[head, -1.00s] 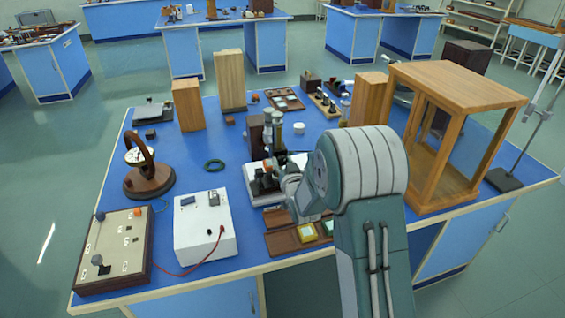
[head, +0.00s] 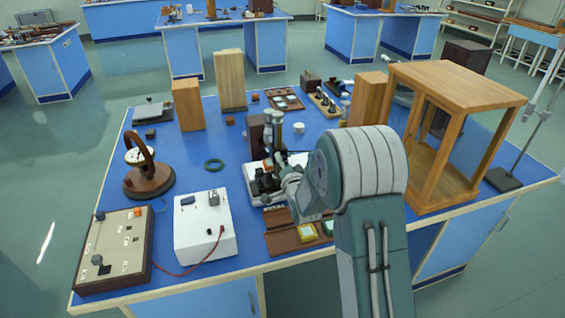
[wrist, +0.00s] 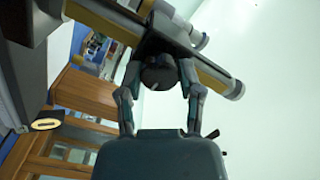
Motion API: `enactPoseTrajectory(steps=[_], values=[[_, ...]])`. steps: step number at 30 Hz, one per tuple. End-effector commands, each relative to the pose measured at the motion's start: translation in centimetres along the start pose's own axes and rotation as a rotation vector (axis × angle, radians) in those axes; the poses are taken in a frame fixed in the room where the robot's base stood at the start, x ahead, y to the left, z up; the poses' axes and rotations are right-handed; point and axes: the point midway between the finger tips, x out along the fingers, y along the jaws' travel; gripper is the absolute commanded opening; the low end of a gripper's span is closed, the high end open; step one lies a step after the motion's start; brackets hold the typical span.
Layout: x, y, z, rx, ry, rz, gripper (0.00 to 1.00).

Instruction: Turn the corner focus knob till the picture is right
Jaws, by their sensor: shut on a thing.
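A dark round knob (wrist: 160,73) with a small pale mark sits on a spectrometer (wrist: 115,22) with brass and grey tubes in the wrist view. The two fingers of my gripper (wrist: 160,82) close on the knob from both sides. In the head view the spectrometer (head: 270,130) stands upright at the middle of the blue bench. My gripper (head: 268,172) is low in front of it there, small and partly hidden by my arm. The knob cannot be made out in the head view.
A wooden open-frame case (head: 455,80) stands right of my arm. Wooden blocks (head: 230,80) stand behind. A white box (head: 205,240) with a red lead and a brown switch board (head: 112,250) lie front left.

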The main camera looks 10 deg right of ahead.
Motion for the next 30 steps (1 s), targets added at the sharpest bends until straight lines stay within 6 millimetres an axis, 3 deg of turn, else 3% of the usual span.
enactPoseTrajectory(steps=[15, 30], values=[[0.07, 0.15, -0.05, 0.414, 0.002, 0.000, 0.00], [0.04, 0.27, 0.05, 0.547, 0.001, 0.003, 0.00]])
